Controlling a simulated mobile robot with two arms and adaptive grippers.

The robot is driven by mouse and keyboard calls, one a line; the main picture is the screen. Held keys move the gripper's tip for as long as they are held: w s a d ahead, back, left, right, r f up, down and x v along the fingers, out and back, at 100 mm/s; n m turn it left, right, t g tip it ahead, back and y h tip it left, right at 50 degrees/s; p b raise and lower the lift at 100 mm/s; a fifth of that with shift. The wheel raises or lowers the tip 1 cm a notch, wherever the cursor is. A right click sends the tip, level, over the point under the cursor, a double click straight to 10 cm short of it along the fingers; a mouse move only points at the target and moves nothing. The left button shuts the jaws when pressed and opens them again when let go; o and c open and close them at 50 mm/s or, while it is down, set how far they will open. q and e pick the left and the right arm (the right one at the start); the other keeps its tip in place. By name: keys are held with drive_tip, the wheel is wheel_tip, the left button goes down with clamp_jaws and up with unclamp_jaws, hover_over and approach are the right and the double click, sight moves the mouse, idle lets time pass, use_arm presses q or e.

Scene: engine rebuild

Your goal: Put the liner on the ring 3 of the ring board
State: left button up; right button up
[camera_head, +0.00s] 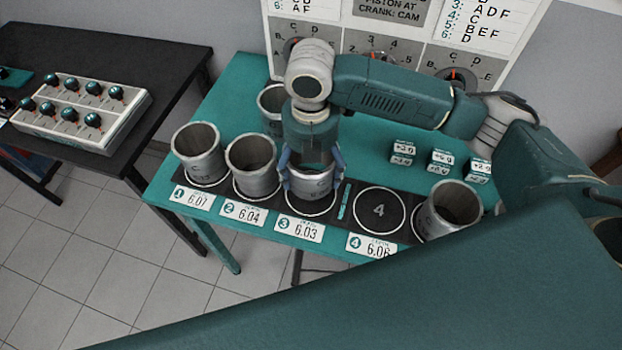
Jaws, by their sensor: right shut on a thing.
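My right gripper (311,172) points down and is shut on a grey metal liner (312,188), its fingers at the liner's sides. This liner stands upright over ring 3 of the ring board (341,216), just behind the label "3 6.03" (299,228). I cannot tell whether its base touches the board. Ring 4 (379,211) is empty. Other liners stand at ring 1 (199,155), at ring 2 (252,166) and at the board's right end (447,209). My left gripper is not in view.
Another liner (271,103) stands behind the board, partly hidden by my arm. Small labelled blocks (441,162) sit on the teal table (231,94) at right. A panel with dials (376,41) rises at the back. A black table (150,47) with a knob box (84,112) is at left.

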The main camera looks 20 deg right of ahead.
drive_tip(key=shift+f+p, duration=0.35)
drive_tip(key=shift+f, duration=2.45)
drive_tip(key=shift+f, duration=0.1)
drive_tip(key=o, duration=1.8)
drive_tip(key=shift+o, duration=0.2)
wheel_tip(320, 180, up, 12)
drive_tip(key=b, duration=0.2)
